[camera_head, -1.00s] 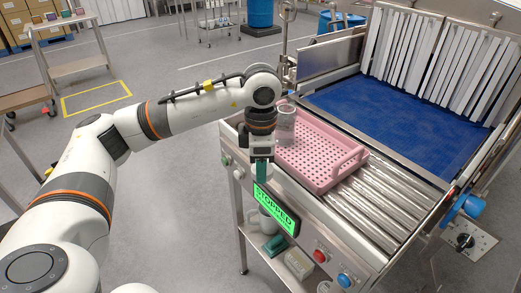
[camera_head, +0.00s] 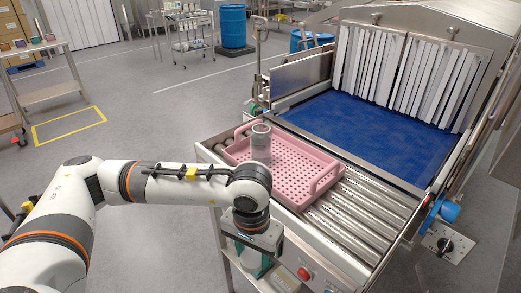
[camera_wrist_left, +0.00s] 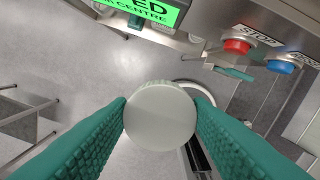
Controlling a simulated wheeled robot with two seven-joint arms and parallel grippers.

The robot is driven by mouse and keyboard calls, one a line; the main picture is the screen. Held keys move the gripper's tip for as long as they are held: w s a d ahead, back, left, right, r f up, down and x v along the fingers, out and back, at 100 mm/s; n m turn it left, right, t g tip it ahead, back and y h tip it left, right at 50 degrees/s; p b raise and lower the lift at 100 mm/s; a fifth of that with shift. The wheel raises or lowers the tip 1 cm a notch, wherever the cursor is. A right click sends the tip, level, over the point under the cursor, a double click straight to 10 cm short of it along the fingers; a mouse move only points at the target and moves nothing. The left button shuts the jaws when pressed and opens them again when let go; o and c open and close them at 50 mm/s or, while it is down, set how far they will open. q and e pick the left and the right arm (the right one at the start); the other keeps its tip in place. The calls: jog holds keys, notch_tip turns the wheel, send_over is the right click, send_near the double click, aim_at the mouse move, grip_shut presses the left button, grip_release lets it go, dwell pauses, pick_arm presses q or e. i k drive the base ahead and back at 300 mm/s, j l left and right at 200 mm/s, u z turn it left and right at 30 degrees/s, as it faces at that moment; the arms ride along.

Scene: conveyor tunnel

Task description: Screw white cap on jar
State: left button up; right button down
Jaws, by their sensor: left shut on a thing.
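A clear, greyish jar (camera_head: 261,143) stands upright in a pink perforated tray (camera_head: 325,180) on the roller conveyor. No cap shows on its top. My left gripper (camera_head: 258,266), with teal fingers, points down at the conveyor's front side, lower in the picture than the jar and apart from it. In the left wrist view, its fingers are shut on the round white cap (camera_wrist_left: 160,117), whose flat face is towards the camera. In the head view the cap is hidden by the gripper. My right gripper is not in view.
Steel rollers (camera_head: 345,215) lie bare right of the tray. Beyond is a blue belt (camera_head: 365,125) under white strip curtains. The front panel carries a red button (camera_wrist_left: 237,46), a blue button (camera_wrist_left: 283,66) and a green display (camera_wrist_left: 155,12). Open floor lies left.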

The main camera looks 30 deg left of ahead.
aim_at(262, 134)
jog(key=j+z, duration=0.15)
jog(key=j, duration=0.3)
jog(key=k+j+z, duration=0.1)
jog(key=j, duration=0.35)
jog(key=k+j+z, duration=0.15)
jog(key=j, duration=0.25)
jog(key=k+j+z, duration=0.1)
jog(key=j, duration=0.35)
jog(key=k+j+z, duration=0.15)
jog(key=j, duration=0.25)
